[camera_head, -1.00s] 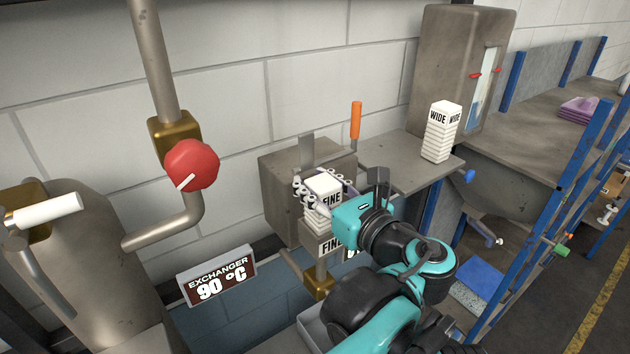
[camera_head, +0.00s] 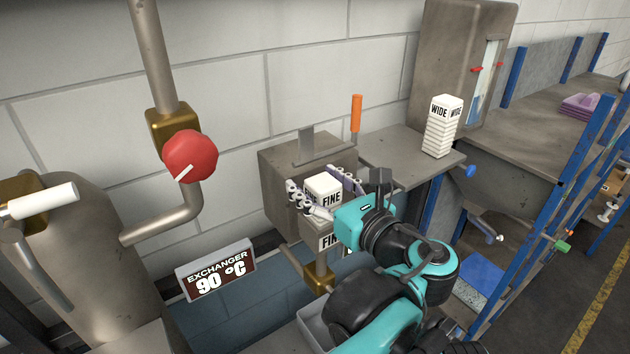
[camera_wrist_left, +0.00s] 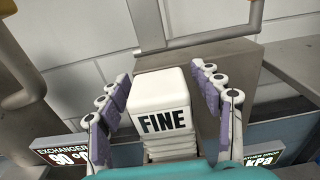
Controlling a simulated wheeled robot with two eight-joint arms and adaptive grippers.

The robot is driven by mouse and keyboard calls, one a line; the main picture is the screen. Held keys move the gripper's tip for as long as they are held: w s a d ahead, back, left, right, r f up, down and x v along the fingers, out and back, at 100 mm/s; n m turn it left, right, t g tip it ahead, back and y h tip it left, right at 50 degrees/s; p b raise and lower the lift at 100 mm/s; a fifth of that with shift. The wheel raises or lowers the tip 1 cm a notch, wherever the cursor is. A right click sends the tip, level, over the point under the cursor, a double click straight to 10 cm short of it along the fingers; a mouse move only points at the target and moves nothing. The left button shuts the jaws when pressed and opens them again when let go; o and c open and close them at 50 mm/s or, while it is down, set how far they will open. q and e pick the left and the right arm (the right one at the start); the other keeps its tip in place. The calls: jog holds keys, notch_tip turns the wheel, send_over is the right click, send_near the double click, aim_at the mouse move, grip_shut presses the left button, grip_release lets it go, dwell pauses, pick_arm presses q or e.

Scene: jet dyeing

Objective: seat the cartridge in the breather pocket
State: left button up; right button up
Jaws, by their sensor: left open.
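The white cartridge marked FINE (camera_head: 323,186) stands upright at the front of the grey breather box (camera_head: 280,195). A lower label reading FINE (camera_head: 328,242) is partly covered. My left gripper (camera_head: 325,195) is open around the cartridge, one finger on each side. In the left wrist view the cartridge's cap (camera_wrist_left: 163,110) sits between the spread fingers, with ribs below it. The fingers show beside the cap, not closed on it. The pocket's inside and the cartridge's foot are hidden, so its depth cannot be told. My right gripper is not in view.
A white cartridge marked WIDE (camera_head: 441,127) stands on the grey shelf (camera_head: 395,155) at right. An orange-handled lever (camera_head: 356,117) rises behind the breather. A red knob (camera_head: 190,157) and the exchanger sign (camera_head: 215,272) are at left. Blue posts (camera_head: 575,180) stand at right.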

pick_arm(q)
jog(key=v, duration=1.1)
jog(key=shift+s+d, duration=0.15)
jog(key=shift+s, duration=0.1)
